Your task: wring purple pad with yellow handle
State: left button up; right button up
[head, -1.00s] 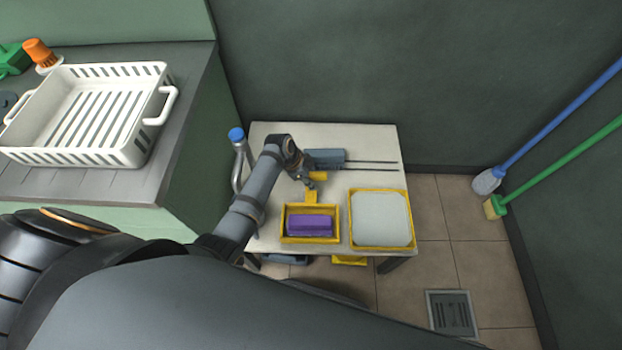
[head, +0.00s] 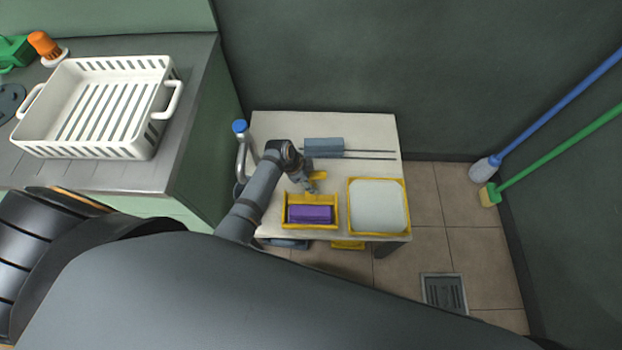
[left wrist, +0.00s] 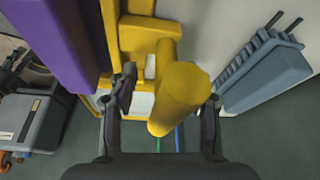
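The purple pad (head: 310,214) lies in a yellow frame (head: 283,211) at the front left of the small table; it also shows at the upper left of the left wrist view (left wrist: 48,40). The yellow handle (head: 318,175) stands just behind the frame. In the left wrist view the handle's thick round end (left wrist: 178,98) lies between the fingers of my left gripper (left wrist: 165,105). The fingers are spread on either side of it and do not look closed on it. Contact with the right finger cannot be told. My right gripper is not in view.
A yellow-edged tray with a pale surface (head: 378,207) sits right of the frame on the table (head: 370,128). A grey squeegee-like tool (head: 324,146) lies behind. A white basket (head: 95,105) stands on the left counter. A blue-capped metal pipe (head: 240,145) rises at the table's left edge.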

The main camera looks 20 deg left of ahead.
pick_arm(q)
jog(key=shift+a+r, duration=0.15)
jog(key=shift+r, duration=0.1)
jog(key=v, duration=1.1)
jog(key=shift+r, duration=0.2)
jog(key=shift+s, duration=0.1)
